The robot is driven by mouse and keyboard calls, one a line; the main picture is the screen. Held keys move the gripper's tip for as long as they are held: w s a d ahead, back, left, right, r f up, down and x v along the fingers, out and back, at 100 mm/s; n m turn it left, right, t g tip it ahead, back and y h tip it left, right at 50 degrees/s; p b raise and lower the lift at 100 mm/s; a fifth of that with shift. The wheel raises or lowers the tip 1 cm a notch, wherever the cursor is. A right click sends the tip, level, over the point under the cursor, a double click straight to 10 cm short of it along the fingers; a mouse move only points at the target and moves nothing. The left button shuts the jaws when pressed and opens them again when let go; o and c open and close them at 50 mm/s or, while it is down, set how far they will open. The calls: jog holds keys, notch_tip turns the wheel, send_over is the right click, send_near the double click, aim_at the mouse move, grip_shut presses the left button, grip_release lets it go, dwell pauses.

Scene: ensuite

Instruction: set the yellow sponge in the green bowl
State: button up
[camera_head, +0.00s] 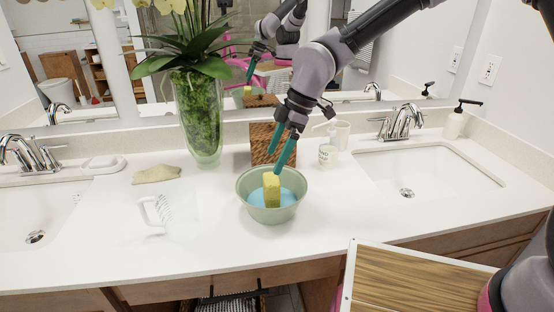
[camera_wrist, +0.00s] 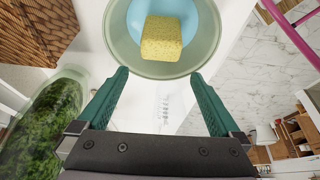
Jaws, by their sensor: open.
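The yellow sponge (camera_head: 271,189) stands upright inside the green bowl (camera_head: 248,207) on the white counter. In the wrist view the sponge (camera_wrist: 161,39) sits over the bowl's blue inner bottom, within the bowl's rim (camera_wrist: 121,45). My gripper (camera_head: 277,160) is above the bowl, its two teal fingers pointing down and spread apart. The wrist view shows the fingers (camera_wrist: 158,85) open with nothing between them, and the sponge lies beyond their tips. In the head view a fingertip overlaps the sponge's top edge; the wrist view shows them apart.
A glass vase (camera_head: 201,120) with a plant stands behind left of the bowl, and a woven box (camera_head: 265,148) behind it. A soap bottle (camera_head: 327,152) is at right. Sinks flank both sides.

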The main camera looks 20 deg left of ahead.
jog(key=w+d+r+m+t+h, duration=0.1)
jog(key=w+d+r+m+t, duration=0.2)
jog(key=d, duration=0.5)
jog(key=w+d+r+m+h, duration=0.1)
jog(key=w+d+r+m, duration=0.35)
jog(key=d, duration=0.35)
jog(key=w+d+r+m+t+h, duration=0.1)
jog(key=w+d+r+m+t, duration=0.1)
jog(key=d+r+m, duration=0.45)
jog(key=s+d+r+m+t, duration=0.1)
jog(key=s+d+r+m, duration=0.2)
jog(key=d, duration=0.4)
jog(key=s+d+r+m+t, duration=0.2)
jog(key=s+d+r+m, duration=0.2)
jog(key=d+r+m, duration=0.1)
jog(key=s+d+r+m+t+y, duration=0.1)
jog(key=s+d+r+m, duration=0.2)
jog(key=d, duration=0.7)
notch_tip(320, 180, up, 2)
jog(key=m, duration=0.3)
jog(key=shift+s, duration=0.4)
